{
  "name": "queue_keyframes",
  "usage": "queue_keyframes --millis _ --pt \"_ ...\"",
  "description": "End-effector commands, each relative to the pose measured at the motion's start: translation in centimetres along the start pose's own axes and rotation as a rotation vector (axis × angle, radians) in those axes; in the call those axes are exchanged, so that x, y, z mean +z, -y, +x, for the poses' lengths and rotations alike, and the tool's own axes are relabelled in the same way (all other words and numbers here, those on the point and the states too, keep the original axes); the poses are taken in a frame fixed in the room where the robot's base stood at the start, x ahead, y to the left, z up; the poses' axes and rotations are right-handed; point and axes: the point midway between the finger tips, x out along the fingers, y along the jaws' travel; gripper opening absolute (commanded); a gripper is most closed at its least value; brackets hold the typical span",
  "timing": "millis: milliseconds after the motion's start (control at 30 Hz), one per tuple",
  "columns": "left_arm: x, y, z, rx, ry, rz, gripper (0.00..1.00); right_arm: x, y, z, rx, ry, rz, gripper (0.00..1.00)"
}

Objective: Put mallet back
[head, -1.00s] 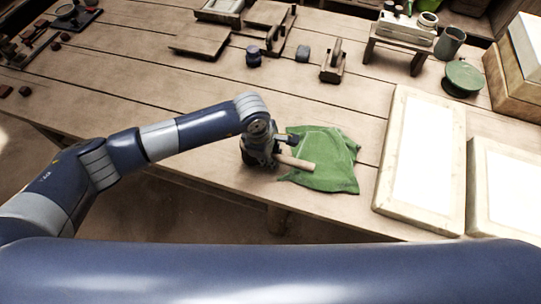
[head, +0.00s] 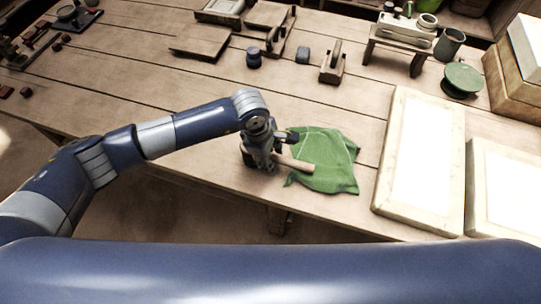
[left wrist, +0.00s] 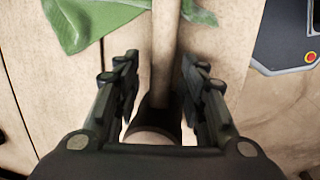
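The mallet lies at the near edge of the wooden table (head: 215,158). Its pale wooden handle (head: 295,164) points right across the green cloth (head: 328,160). Its head is mostly hidden behind my left gripper (head: 268,163) in the head view. In the left wrist view the handle (left wrist: 165,50) runs between the two fingers of my left gripper (left wrist: 158,88), with a gap on each side, so the gripper is open around it. The mallet's round head (left wrist: 155,134) is partly hidden by the gripper body. The green cloth (left wrist: 85,18) also shows there. My right gripper is not in view.
Two white framed panels (head: 423,155) lie right of the cloth. A green round lid (head: 462,78), a grey mug (head: 449,43), a small wooden stand (head: 400,47), a wooden hand tool (head: 333,65) and a dark blue jar (head: 254,57) stand farther back. The table's middle is clear.

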Motion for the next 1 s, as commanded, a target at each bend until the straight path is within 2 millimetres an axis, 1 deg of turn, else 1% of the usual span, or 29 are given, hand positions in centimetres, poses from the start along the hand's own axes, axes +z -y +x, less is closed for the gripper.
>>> queue_keyframes --millis 33,200,300,433,500,633,1000 --pt "-0.1 -0.2 -1.2 0.009 0.000 0.003 0.38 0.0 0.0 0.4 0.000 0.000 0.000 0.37" --pt "-0.1 -0.1 -5.2 0.008 -0.002 0.003 0.38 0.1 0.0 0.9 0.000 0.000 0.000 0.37" --pt "-0.1 -0.2 -7.2 0.008 -0.001 0.003 0.38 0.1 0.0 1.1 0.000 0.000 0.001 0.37" --pt "-0.1 -0.1 -9.2 0.007 -0.001 0.001 0.38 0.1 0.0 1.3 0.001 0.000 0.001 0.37" --pt "-0.1 -0.1 -9.8 0.005 -0.002 0.001 0.38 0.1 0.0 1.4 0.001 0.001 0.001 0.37" --pt "-0.1 0.0 -10.5 0.004 -0.001 0.001 0.38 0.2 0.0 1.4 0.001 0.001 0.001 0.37" --pt "-0.1 0.0 -10.6 0.004 -0.001 0.000 0.38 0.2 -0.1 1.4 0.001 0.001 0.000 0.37"
